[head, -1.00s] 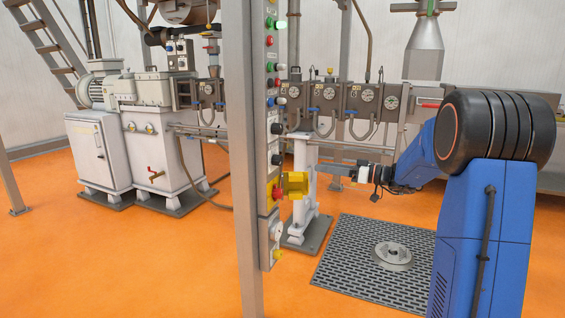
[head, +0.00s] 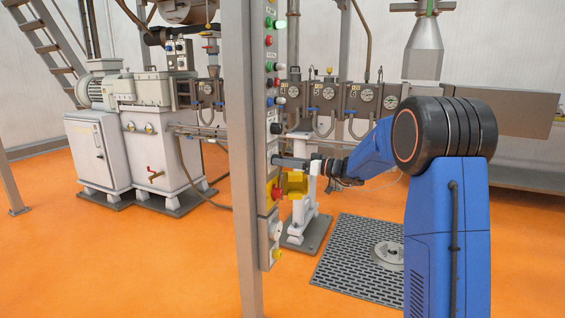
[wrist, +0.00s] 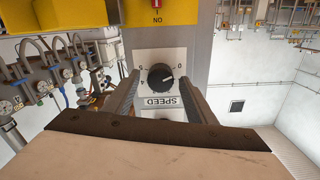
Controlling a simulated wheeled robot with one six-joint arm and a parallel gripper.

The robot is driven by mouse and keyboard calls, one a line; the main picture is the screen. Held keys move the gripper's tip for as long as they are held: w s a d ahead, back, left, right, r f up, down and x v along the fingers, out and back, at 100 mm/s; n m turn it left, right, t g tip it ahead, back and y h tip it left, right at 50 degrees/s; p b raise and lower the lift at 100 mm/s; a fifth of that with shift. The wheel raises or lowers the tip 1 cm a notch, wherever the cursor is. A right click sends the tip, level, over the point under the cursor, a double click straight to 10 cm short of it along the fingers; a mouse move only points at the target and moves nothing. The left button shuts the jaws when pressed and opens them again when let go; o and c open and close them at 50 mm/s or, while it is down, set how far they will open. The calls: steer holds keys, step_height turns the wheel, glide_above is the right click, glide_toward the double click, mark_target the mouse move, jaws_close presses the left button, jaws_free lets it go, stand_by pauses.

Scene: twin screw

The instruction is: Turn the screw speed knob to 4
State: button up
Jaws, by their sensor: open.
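The screw speed knob (wrist: 161,80) is a round black dial on a white plate labelled SPEED, which appears upside down in the wrist view. Numbers stand around it, with 5 to the left and 0 to the right; I cannot read the pointer's setting for certain. My gripper (wrist: 160,77) is open, with one finger on each side of the knob. A gap shows between the knob and each finger. I cannot tell how deep the fingertips reach. In the head view my gripper (head: 279,161) is at the panel post, and the knob is hidden behind it.
A yellow box (head: 294,184) with a red button sticks out just below my gripper. The grey panel post (head: 245,230) carries more knobs and buttons above and below. The extruder barrel with gauges (head: 345,97) runs behind. Orange floor (head: 120,270) is open at the left.

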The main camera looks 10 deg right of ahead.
steer(key=shift+w+a, duration=0.3)
steer(key=shift+a, duration=0.15)
steer(key=c, duration=1)
steer(key=shift+c, duration=0.2)
